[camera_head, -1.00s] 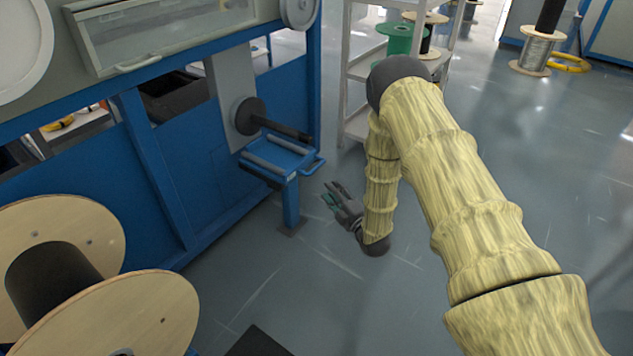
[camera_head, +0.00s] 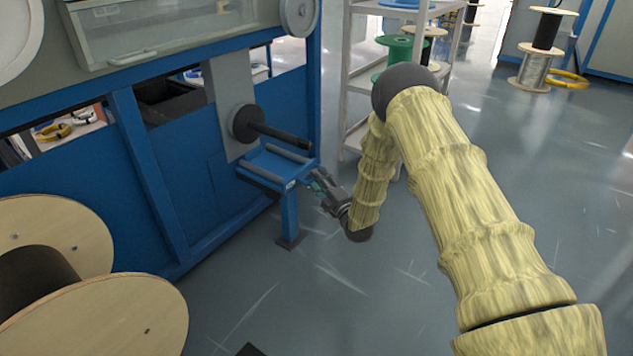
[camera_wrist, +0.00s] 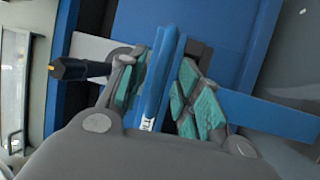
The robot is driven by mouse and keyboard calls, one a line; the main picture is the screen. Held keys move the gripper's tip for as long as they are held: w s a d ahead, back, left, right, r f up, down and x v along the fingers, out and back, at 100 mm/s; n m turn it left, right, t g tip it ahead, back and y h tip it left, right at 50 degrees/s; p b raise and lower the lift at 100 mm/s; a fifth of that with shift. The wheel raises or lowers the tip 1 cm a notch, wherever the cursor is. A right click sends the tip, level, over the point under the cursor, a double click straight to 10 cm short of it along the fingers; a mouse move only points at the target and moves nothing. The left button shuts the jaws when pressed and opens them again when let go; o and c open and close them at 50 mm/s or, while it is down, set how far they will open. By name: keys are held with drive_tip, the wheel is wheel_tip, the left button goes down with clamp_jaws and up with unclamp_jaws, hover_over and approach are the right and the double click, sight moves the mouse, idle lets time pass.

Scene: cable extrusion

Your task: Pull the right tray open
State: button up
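The blue tray (camera_head: 264,176) sits on a blue post beside the blue machine, below a dark horizontal spindle (camera_head: 280,136). My gripper (camera_head: 316,186) is at the tray's right end, where the handle is mostly hidden by the fingers. In the wrist view, a blue bar (camera_wrist: 157,85), which looks like the tray handle, lies between the green-padded fingers of my gripper (camera_wrist: 162,75). The fingers are open around the bar. The left pad is close to it, and a gap shows at the right pad. I cannot tell whether either pad touches it.
A large wooden spool (camera_head: 130,315) stands at the lower left. A pale shelf rack (camera_head: 345,85) with a green spool (camera_head: 398,48) stands behind my arm. The floor (camera_head: 330,290) in front of the tray is clear.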

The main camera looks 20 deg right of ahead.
drive_tip(key=shift+x, duration=1)
clamp_jaws()
